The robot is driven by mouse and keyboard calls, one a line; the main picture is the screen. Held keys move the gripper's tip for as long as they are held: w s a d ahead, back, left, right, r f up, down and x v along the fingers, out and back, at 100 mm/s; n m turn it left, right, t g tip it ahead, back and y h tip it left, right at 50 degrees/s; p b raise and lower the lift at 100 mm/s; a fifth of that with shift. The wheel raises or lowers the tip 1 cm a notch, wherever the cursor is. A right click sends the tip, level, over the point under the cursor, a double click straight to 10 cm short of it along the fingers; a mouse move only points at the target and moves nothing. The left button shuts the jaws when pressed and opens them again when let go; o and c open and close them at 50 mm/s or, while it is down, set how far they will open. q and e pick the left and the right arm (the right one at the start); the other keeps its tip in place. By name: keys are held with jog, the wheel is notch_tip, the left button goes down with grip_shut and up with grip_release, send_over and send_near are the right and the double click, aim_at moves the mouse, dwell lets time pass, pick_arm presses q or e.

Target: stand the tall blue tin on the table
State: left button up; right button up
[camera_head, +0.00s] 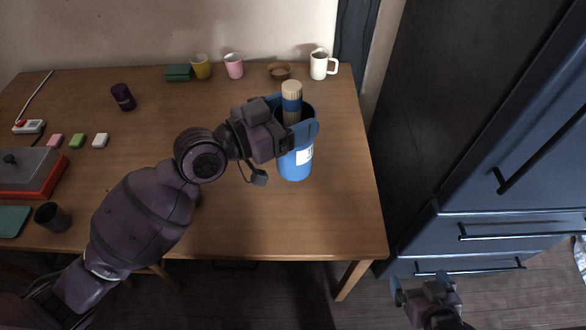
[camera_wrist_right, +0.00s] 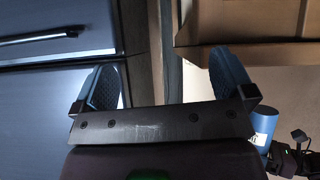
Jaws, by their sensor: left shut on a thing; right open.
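The tall blue tin (camera_head: 295,166), with a white label, is at the right part of the wooden table (camera_head: 335,215). My left gripper (camera_head: 296,128) is shut on it near its upper end. The tin looks roughly upright; whether its base touches the table I cannot tell. It also shows in the right wrist view (camera_wrist_right: 264,122), at the right edge beside my left gripper. My right gripper (camera_head: 422,284) is open and empty, low in front of the drawers, away from the table. Its fingers (camera_wrist_right: 165,82) show apart in the wrist view.
A light-topped cylinder (camera_head: 292,90) with a blue band shows inside or behind the tin. A white mug (camera_head: 319,66), brown bowl (camera_head: 279,71), pink cup (camera_head: 234,66) and yellow cup (camera_head: 201,67) line the back. Dark blue drawers (camera_head: 490,232) stand right.

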pick_arm(q)
jog(key=b, duration=0.2)
send_over(281, 172)
jog(key=x, duration=0.3)
jog(key=f, duration=0.7)
jog(key=shift+w+a+f, duration=0.15)
jog(key=shift+w+f, duration=0.05)
jog(key=shift+w, duration=0.05)
jog(key=shift+f+b, duration=0.3)
jog(key=shift+f, duration=0.4)
notch_tip(281, 172, down, 5)
jog(key=shift+f+b, duration=0.1)
jog(key=shift+b, duration=1)
pick_arm(e)
jog(key=shift+g, duration=0.3)
notch_tip(281, 172, down, 5)
jog(key=shift+r, duration=0.3)
jog(key=shift+s, duration=0.1)
pick_arm(q)
jog(key=shift+f, duration=0.1)
jog(key=o, duration=0.9)
pick_arm(e)
jog(key=shift+a+f, duration=0.1)
jog(key=shift+f, duration=0.15)
pick_arm(q)
jog(key=shift+o, duration=0.2)
